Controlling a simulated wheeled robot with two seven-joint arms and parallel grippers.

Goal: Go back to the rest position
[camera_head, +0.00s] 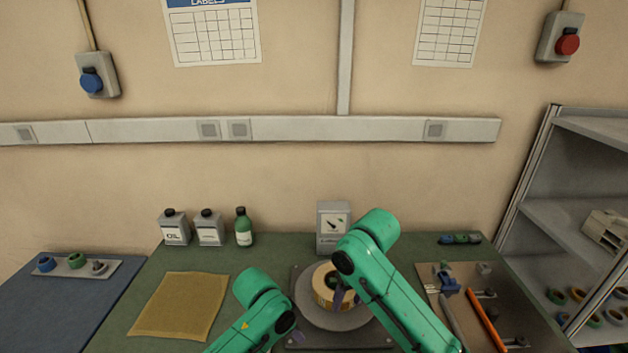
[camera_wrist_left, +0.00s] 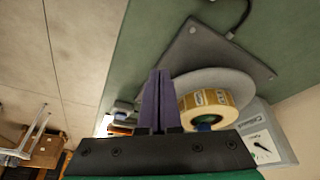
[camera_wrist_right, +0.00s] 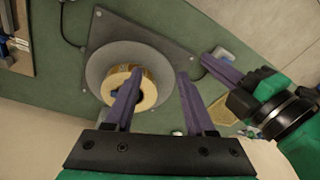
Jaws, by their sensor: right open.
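A cream and yellow tape reel (camera_head: 322,285) lies on a round grey disc (camera_head: 308,315) on a dark square plate. The reel also shows in the left wrist view (camera_wrist_left: 225,98) and in the right wrist view (camera_wrist_right: 149,93). My right gripper (camera_wrist_right: 155,76) is open, with nothing between its purple fingers; one finger overlaps the reel in that view, and I cannot tell whether they touch. My left gripper (camera_wrist_left: 158,75) has its purple fingers together and empty, beside the disc. In the head view, my right arm partly hides the disc and reel.
A small dial box (camera_head: 333,222) stands behind the disc. Bottles and cans (camera_head: 208,228) stand at the back left, near a yellow mat (camera_head: 180,306). A tool board (camera_head: 460,280) lies at right, beside a shelf (camera_head: 560,185). My left arm also shows close by in the right wrist view.

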